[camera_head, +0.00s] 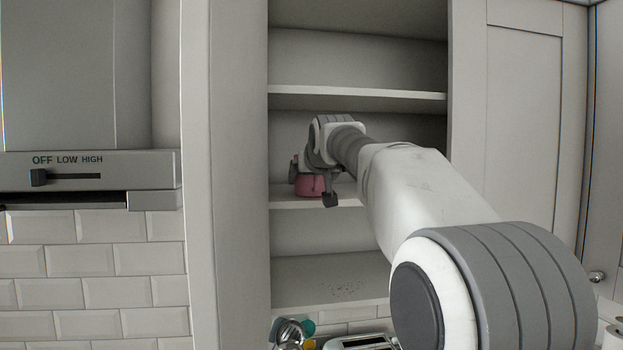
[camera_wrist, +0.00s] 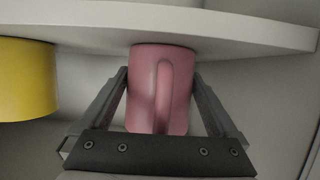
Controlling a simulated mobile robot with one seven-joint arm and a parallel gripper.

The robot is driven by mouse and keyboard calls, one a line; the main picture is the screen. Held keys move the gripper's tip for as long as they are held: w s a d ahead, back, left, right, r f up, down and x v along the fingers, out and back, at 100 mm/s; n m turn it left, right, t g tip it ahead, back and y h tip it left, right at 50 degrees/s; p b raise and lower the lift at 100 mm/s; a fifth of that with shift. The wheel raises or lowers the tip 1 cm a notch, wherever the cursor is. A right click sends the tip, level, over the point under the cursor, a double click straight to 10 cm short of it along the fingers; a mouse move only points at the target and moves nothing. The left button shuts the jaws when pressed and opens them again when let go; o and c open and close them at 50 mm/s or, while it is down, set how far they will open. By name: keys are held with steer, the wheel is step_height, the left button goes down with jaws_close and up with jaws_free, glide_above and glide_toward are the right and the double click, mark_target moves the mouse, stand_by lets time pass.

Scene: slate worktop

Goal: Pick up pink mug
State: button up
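The pink mug (camera_head: 309,186) stands on the middle shelf of the open cabinet in the head view, partly hidden by my gripper. In the wrist view the pink mug (camera_wrist: 160,90) is in the centre with its handle facing the camera, and the picture looks upside down, with the shelf at the top. My gripper (camera_wrist: 160,75) has its two fingers on either side of the mug, the tips close to its walls. The fingers look open around it; firm contact does not show. My gripper (camera_head: 313,182) also shows at the mug in the head view.
A yellow cup-like object (camera_wrist: 27,80) is on the same shelf, at the left of the wrist view. The cabinet shelf above (camera_head: 355,94) and the cabinet's left side (camera_head: 238,180) bound the space. Various items (camera_head: 292,332) sit below on the counter.

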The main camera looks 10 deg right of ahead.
steer(key=c, duration=1.3)
steer(key=shift+r, duration=0.2)
